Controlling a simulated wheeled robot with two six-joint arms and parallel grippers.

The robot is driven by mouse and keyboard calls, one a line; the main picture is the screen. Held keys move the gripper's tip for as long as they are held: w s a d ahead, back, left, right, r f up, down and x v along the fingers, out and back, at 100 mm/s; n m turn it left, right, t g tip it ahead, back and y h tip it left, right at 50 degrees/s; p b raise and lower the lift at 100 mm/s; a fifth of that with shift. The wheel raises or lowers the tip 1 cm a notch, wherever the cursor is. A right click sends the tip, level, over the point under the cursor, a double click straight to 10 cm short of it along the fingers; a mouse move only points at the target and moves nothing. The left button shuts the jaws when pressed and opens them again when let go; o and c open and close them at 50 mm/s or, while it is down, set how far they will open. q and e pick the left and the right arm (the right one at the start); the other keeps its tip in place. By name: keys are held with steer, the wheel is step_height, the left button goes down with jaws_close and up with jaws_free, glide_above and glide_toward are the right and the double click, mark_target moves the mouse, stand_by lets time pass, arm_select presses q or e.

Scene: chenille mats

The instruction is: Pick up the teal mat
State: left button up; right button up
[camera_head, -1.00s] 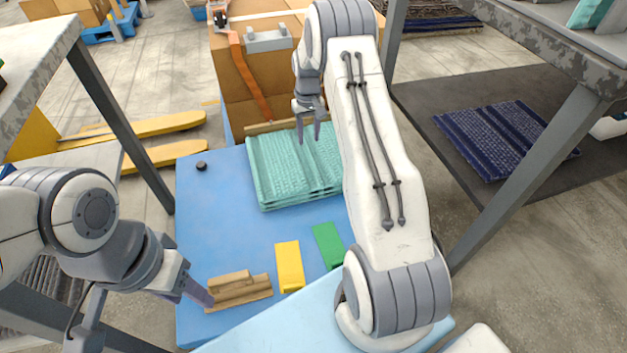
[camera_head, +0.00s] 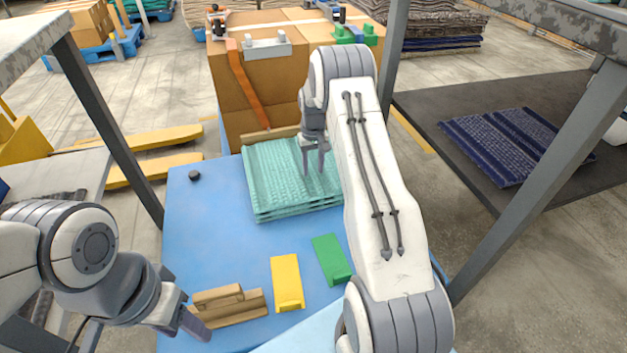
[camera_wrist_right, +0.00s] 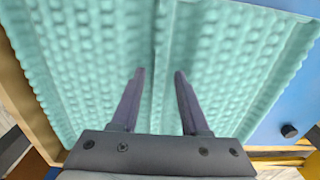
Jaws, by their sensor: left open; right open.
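The teal mat (camera_head: 283,184) lies folded or stacked, with a ribbed surface, at the far part of the blue table. My right gripper (camera_head: 314,172) points down over its right half, open and empty. In the right wrist view the teal mat (camera_wrist_right: 90,70) fills most of the picture, and the two fingers of the right gripper (camera_wrist_right: 158,78) stand apart in front of it. Whether the fingertips touch the mat I cannot tell. My right arm hides the mat's right edge in the head view. My left gripper (camera_head: 192,322) is open, at the near left beside a brown wooden block.
The blue table (camera_head: 215,235) holds the brown block (camera_head: 228,303), a yellow piece (camera_head: 286,283), a green piece (camera_head: 331,259) and a black knob (camera_head: 194,175). Cardboard boxes (camera_head: 280,85) stand behind. A navy mat (camera_head: 505,143) lies on a dark surface at right. Grey posts flank the table.

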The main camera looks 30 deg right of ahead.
steer(key=shift+f, duration=0.45)
jaws_close()
steer(key=shift+r, duration=0.1)
step_height(320, 180, up, 14)
steer(key=p, duration=1.3)
